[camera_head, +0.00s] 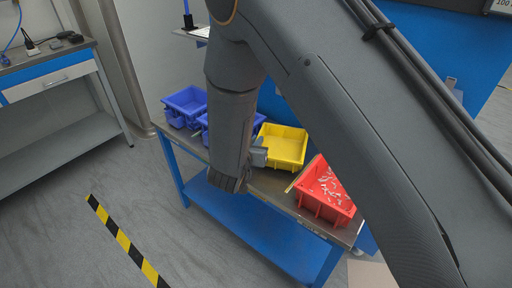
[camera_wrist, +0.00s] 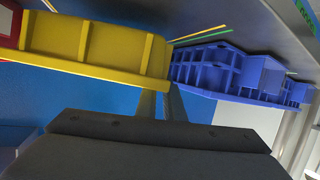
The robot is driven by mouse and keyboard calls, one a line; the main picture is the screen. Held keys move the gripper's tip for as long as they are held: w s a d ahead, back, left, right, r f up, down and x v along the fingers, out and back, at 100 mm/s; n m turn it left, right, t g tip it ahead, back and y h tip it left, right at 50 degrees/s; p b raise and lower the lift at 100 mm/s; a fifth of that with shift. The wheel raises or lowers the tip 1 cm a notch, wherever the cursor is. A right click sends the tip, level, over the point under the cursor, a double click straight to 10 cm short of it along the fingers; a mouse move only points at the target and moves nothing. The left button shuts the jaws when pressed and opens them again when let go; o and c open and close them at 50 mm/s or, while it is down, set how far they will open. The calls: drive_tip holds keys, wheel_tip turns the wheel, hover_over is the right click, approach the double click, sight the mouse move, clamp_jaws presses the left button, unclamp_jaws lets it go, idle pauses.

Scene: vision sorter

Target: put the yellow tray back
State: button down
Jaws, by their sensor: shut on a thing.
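The yellow tray (camera_head: 284,146) looks empty and level in the head view, in the row on the blue bench between a blue tray and the red tray. My gripper (camera_head: 260,156) is at its left side, shut on its edge; the arm hides part of the grip. In the wrist view the yellow tray (camera_wrist: 95,40) shows upside down at upper left, with the gripper fingers (camera_wrist: 160,104) at its near corner. I cannot tell whether the tray rests fully on the bench top or is slightly raised.
The red tray (camera_head: 326,190) holds small pale pieces and stands right of the yellow one. Blue trays (camera_head: 184,105) stand left; one is partly hidden by my arm. They also show in the wrist view (camera_wrist: 235,72). The blue bench (camera_head: 262,225) has a narrow clear front strip.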

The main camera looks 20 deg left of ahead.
drive_tip(key=shift+f, duration=1.15)
drive_tip(key=shift+f, duration=0.15)
drive_tip(key=c, duration=1.9)
unclamp_jaws()
drive_tip(key=shift+o, duration=0.2)
drive_tip(key=v, duration=1.2)
